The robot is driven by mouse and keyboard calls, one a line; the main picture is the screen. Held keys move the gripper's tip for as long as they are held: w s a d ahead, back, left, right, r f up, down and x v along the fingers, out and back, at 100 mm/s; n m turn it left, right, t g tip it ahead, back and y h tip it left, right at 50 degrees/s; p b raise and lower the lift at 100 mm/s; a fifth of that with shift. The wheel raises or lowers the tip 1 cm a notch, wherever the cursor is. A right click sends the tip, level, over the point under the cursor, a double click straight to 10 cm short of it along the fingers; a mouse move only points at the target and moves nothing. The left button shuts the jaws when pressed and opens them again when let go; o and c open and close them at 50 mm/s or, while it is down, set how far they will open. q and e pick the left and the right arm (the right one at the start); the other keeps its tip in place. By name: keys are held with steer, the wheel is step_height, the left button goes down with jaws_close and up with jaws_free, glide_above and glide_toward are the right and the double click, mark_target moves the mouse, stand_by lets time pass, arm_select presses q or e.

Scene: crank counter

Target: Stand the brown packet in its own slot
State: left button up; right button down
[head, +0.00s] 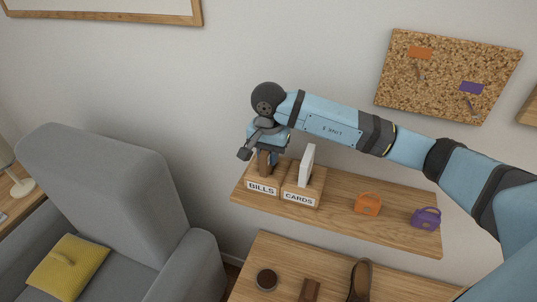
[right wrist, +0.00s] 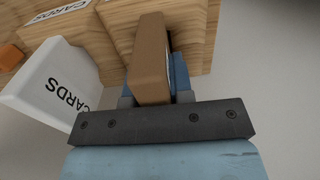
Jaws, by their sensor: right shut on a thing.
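The brown packet (head: 264,168) is upright over the wooden BILLS holder (head: 262,187) on the wall shelf. Its lower end is at the holder's top; I cannot tell how deep it sits in the slot. My right gripper (head: 267,152) is shut on the packet from above. In the right wrist view the packet (right wrist: 150,62) is between the fingers, close to a wooden holder (right wrist: 195,25). The wooden CARDS holder (head: 302,196) stands just right of BILLS with a white packet (head: 307,164) upright in it. My left gripper is not in view.
An orange bag-like item (head: 368,204) and a purple one (head: 426,218) stand on the shelf (head: 335,212) to the right. Below are a table (head: 290,255) with a dark cup (head: 266,280) and a shoe (head: 360,280). A grey armchair (head: 105,190) is at left.

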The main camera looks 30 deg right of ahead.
steer(key=c, duration=0.9)
jaws_free()
